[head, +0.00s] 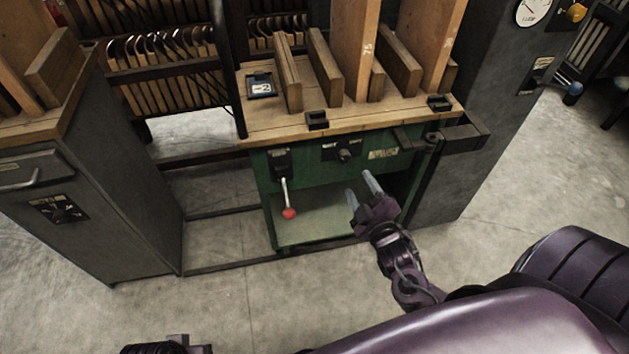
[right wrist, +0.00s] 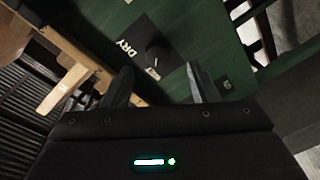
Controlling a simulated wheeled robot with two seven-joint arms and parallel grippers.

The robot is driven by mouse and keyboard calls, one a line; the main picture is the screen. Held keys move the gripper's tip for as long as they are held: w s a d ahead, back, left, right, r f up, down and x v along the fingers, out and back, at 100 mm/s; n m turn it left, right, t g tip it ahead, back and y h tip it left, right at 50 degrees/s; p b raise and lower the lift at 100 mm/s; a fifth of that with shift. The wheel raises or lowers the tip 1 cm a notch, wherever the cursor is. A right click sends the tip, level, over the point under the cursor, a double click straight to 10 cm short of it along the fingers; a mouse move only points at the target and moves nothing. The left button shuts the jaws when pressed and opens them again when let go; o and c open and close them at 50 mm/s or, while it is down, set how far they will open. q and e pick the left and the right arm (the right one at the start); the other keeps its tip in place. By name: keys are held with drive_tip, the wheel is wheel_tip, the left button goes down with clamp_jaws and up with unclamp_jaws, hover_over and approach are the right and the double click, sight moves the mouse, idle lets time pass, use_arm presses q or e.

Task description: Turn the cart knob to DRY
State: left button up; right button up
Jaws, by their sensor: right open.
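The cart (head: 262,190) has a green front panel under a wooden top. Its dark knob (head: 345,153) sits on a black label plate (head: 328,150) in the middle of that panel. In the right wrist view the knob (right wrist: 156,56) is beside the white word DRY (right wrist: 125,48); its exact pointing direction is hard to tell. My right gripper (head: 359,183) is open and empty, below and slightly right of the knob. In the right wrist view its fingers (right wrist: 160,74) stand apart, with the knob showing between and beyond them. A dark part of my left gripper (head: 166,346) shows at the bottom edge.
A lever with a red ball (head: 289,213) hangs left of the knob. Wooden boards (head: 325,65) stand on the cart top. A grey cabinet (head: 95,215) is at left and a dark post (head: 480,90) at right. The floor in front is clear.

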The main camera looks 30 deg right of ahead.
sight(345, 160)
use_arm(q)
drive_tip(key=shift+w+d+r+t+b, duration=0.15)
drive_tip(key=shift+w+d+t+b, duration=0.3)
drive_tip(key=shift+d+b, duration=0.3)
use_arm(e)
drive_tip(key=w, duration=0.5)
drive_tip(key=w+r, duration=0.1)
drive_tip(key=w, duration=0.2)
drive_tip(key=shift+d, duration=0.35)
use_arm(q)
drive_tip(key=shift+h, duration=0.3)
use_arm(e)
drive_tip(key=shift+c, duration=0.3)
drive_tip(key=c, duration=0.9)
